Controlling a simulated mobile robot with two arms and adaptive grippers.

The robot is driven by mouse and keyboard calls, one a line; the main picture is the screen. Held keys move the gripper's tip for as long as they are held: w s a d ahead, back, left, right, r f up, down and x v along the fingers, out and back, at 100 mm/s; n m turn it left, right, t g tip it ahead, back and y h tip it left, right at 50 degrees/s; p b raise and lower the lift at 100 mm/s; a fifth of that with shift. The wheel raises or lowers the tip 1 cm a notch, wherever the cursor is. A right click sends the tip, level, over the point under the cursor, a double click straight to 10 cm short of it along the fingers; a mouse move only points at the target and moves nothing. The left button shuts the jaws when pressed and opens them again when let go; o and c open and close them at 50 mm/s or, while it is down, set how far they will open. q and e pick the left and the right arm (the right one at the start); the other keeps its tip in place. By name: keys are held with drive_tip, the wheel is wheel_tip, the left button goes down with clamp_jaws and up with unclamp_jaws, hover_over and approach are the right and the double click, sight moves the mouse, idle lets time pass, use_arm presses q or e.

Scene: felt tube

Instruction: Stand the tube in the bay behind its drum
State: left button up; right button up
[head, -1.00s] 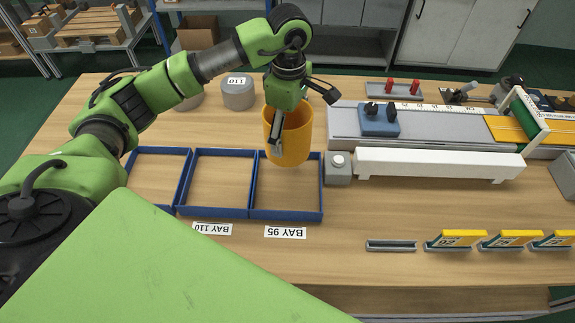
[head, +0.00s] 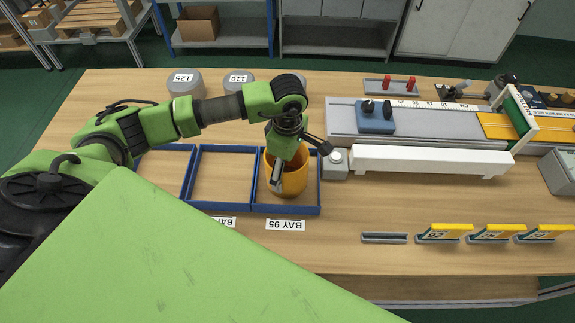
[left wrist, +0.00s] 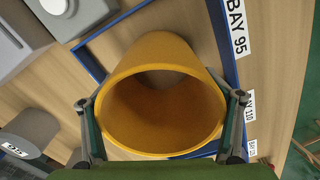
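The orange felt tube (head: 290,182) stands upright inside the blue-rimmed frame of bay 95 (head: 319,190), at the right end of the row of bays. I cannot tell whether its lower end touches the table. My left gripper (head: 277,183) points down over it. In the left wrist view the fingers of the gripper (left wrist: 162,112) lie against opposite sides of the tube (left wrist: 165,55), near its open upper end. The grey drum marked 95 (left wrist: 32,135) shows in the left wrist view and is mostly hidden by my arm in the head view. My right gripper is out of view.
Grey drums marked 125 (head: 186,84) and 110 (head: 238,82) stand at the back. Bay 110 (head: 222,148) is empty. A small grey block (head: 335,165) and a white rail (head: 430,160) sit close right of bay 95.

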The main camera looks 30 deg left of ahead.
use_arm(q)
drive_tip(key=o, duration=0.4)
drive_tip(key=shift+f, duration=0.1)
drive_tip(key=shift+w, duration=0.1)
wheel_tip(320, 180, up, 12)
drive_tip(key=b, duration=0.4)
